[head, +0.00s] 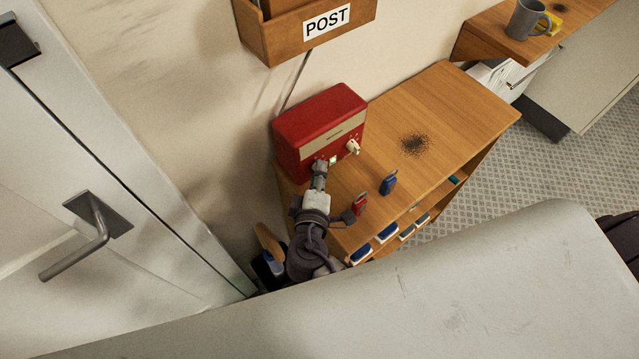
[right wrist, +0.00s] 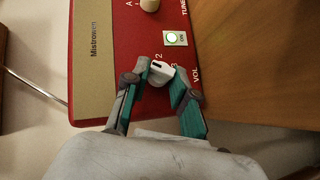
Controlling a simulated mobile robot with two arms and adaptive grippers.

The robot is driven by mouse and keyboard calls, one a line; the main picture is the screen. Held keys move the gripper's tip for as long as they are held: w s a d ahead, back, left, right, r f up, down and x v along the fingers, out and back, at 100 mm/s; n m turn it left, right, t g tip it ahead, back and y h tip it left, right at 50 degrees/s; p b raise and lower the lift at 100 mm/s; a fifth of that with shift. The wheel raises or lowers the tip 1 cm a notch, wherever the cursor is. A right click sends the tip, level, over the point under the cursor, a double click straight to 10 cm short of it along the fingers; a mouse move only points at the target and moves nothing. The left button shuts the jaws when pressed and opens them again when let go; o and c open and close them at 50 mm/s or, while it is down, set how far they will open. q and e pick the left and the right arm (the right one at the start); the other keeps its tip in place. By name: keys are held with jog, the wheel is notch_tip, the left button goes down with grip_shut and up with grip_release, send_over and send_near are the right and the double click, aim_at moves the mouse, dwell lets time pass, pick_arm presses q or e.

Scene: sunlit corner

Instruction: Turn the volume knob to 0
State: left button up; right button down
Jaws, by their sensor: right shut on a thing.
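A red radio (head: 335,115) with a tan front strip stands on the wooden cabinet against the wall. My right gripper (head: 319,168) is at the lower left of its front. In the right wrist view its two teal-padded fingers (right wrist: 165,84) are shut on the white volume knob (right wrist: 160,72), one finger on each side. The digits 2 and 3 show beside the knob, and "VOL" is printed nearby; the other digits are hidden. The fingers hide this knob in the head view. My left gripper is not in view.
Red (head: 360,204) and blue (head: 388,184) small items stand on the cabinet top (head: 450,105) near my arm. A POST box (head: 290,30) hangs above.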

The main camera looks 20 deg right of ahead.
jog(key=n+t+b, duration=0.1)
jog(key=b, duration=0.2)
jog(key=f+n+t+h+b, duration=0.1)
jog(key=n+b, duration=0.1)
jog(key=b, duration=0.1)
jog(key=shift+t+h+b, duration=0.3)
jog(key=shift+t+b, duration=0.1)
jog(key=shift+r+n+t+b, duration=0.1)
jog(key=shift+n+t+b, duration=0.45)
jog(key=shift+b, duration=0.2)
jog(key=c, duration=1)
grip_release()
jog(key=shift+o, duration=0.2)
jog(key=shift+s+a, duration=0.15)
jog(key=v, duration=1.1)
jog(key=shift+s+a, duration=0.2)
jog(key=shift+s, duration=0.05)
